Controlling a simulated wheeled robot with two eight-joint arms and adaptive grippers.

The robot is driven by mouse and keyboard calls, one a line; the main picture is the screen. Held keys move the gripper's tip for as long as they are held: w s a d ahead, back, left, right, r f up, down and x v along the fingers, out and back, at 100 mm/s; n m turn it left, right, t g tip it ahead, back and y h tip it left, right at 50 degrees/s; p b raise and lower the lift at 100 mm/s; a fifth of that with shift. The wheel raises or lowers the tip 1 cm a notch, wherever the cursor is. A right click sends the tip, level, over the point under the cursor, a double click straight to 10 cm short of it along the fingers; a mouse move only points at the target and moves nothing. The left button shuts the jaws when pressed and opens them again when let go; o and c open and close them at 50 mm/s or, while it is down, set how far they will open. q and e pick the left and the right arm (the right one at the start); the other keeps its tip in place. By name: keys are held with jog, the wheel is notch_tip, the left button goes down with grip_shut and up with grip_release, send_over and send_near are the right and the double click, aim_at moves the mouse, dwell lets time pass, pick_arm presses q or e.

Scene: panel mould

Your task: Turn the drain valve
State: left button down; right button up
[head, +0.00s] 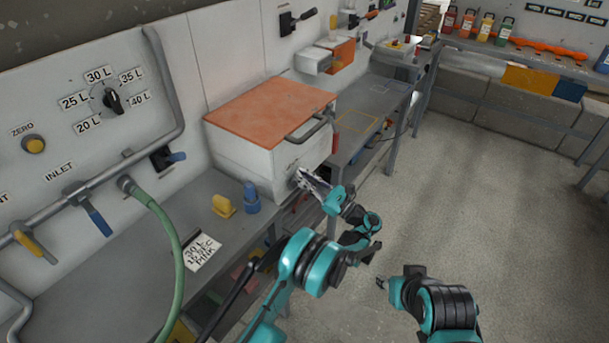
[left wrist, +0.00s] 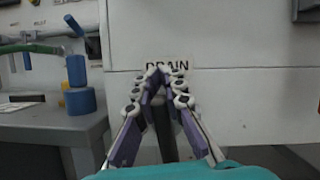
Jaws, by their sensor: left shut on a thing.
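The white tank (head: 245,160) with an orange lid (head: 272,112) stands on the grey bench. Its front carries a DRAIN label, partly covered by my left gripper's fingertips in the left wrist view. My left gripper (head: 303,178) is at the lower front of the tank; it also shows in the left wrist view (left wrist: 161,78). Its fingers converge just below the label, shut on the drain valve, of which a dark bar (left wrist: 164,130) shows between them. The rest of the valve is hidden. My right gripper (head: 380,283) hangs over the floor, away from the tank; its opening is too small to judge.
A blue cylinder (head: 251,198) and a yellow piece (head: 223,206) stand on the bench left of the tank. A note card (head: 202,252) and a green hose (head: 172,240) are nearer. The floor to the right is clear.

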pick_arm(q)
jog(key=shift+s+a+f+n+g+y, duration=0.2)
jog(key=shift+n+g, duration=0.4)
jog(key=shift+n, duration=0.6)
jog(key=shift+s+a+f+n+g, duration=0.1)
jog(key=shift+s+n+g, duration=0.15)
jog(key=shift+n+g, duration=0.65)
jog(key=shift+s+a+f+n+g+y, duration=0.15)
jog(key=shift+s+n+g, duration=0.15)
jog(key=shift+n, duration=1.2)
jog(key=c, duration=1.6)
grip_release()
jog(key=shift+o, duration=0.2)
jog(key=v, duration=0.7)
jog(key=shift+d, duration=0.25)
